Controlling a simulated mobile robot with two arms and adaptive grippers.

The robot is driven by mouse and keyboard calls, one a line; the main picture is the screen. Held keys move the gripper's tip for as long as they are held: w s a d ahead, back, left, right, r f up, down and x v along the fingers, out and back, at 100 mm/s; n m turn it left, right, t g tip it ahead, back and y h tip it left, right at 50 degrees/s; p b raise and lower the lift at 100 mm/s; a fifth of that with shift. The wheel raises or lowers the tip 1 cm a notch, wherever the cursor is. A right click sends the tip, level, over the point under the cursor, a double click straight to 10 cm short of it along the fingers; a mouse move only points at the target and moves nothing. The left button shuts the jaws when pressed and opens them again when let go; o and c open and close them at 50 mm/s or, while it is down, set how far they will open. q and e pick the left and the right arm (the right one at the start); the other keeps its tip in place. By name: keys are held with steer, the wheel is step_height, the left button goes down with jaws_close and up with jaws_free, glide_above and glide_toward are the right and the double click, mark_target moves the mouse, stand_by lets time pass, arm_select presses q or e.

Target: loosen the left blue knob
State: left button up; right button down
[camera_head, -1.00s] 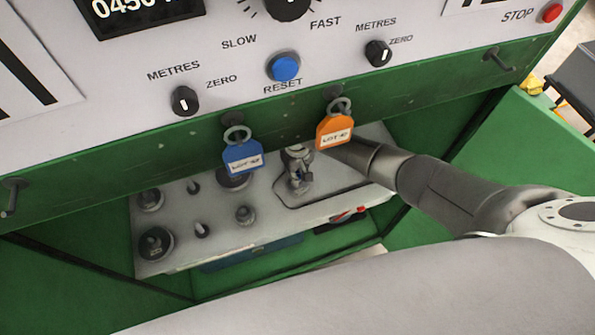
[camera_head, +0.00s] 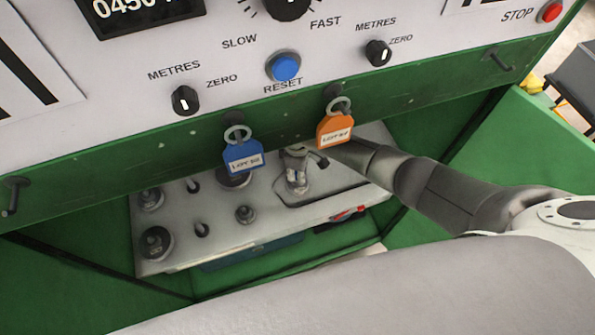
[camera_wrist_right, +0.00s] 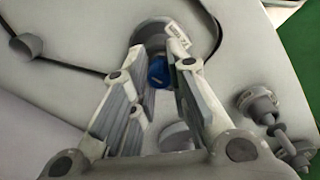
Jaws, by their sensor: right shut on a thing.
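The blue knob (camera_wrist_right: 158,72) shows in the right wrist view between the two fingers of my right gripper (camera_wrist_right: 160,58), near their tips. The gripper is shut on the knob, and the fingers hide parts of its sides. In the head view my right gripper (camera_head: 297,182) points down at the grey plate under the machine's front panel. The hanging orange tag and the panel's lower edge partly hide its wrist. I cannot make out the knob in the head view. My left gripper is not in view.
A blue tag (camera_head: 242,158) and an orange tag (camera_head: 334,132) hang from hooks close to my right arm. The grey plate (camera_head: 270,228) carries several dark knobs and posts left of the gripper. A green side wall (camera_head: 525,150) stands at right.

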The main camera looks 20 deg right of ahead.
stand_by(0.4)
steer(key=c, duration=1.3)
jaws_free()
steer(key=shift+c, duration=0.2)
steer(key=shift+r, duration=0.15)
step_height(320, 180, up, 12)
